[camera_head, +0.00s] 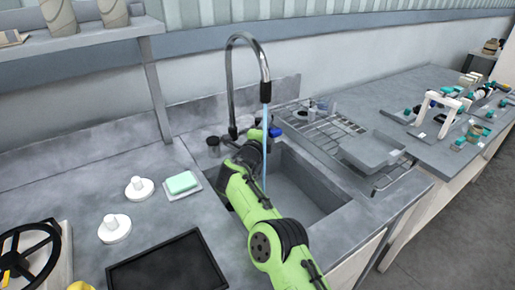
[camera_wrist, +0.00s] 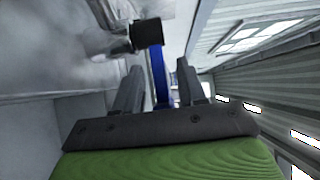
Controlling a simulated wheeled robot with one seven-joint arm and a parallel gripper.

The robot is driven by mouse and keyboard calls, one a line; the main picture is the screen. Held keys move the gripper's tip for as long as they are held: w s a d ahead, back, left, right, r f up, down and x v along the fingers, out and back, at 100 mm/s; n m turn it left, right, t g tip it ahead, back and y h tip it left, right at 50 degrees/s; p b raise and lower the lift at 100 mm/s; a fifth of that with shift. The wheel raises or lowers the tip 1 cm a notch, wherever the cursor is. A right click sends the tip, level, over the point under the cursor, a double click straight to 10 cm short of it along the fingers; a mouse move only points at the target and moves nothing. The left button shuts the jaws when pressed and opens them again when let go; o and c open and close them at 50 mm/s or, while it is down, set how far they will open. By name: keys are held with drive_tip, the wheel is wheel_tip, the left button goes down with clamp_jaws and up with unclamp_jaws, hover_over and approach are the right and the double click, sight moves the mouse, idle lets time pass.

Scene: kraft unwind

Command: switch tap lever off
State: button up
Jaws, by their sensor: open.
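The tap (camera_head: 231,85) stands behind the sink, its tall chrome spout arching over to a black nozzle. A thin pale-blue stream of water (camera_head: 265,135) runs from the nozzle into the sink. My gripper (camera_wrist: 160,82) is open. In the wrist view a blue bar (camera_wrist: 159,65) joined to a black cylinder (camera_wrist: 146,35) shows between its fingers; contact cannot be told. In the head view my arm reaches over the sink's left side and hides part of the tap's base.
The sink (camera_head: 308,185) has a wire rack (camera_head: 330,125) and a grey tray (camera_head: 372,152) at its right. Left are a green soap bar (camera_head: 182,182), two white knobbed pieces (camera_head: 139,188) and a black tray (camera_head: 168,265). A shelf (camera_head: 75,40) stands at upper left.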

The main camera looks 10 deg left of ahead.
drive_tip(key=s+a+b, duration=0.1)
drive_tip(key=s+b, duration=0.2)
drive_tip(key=s, duration=1.1)
drive_tip(key=shift+s, duration=0.25)
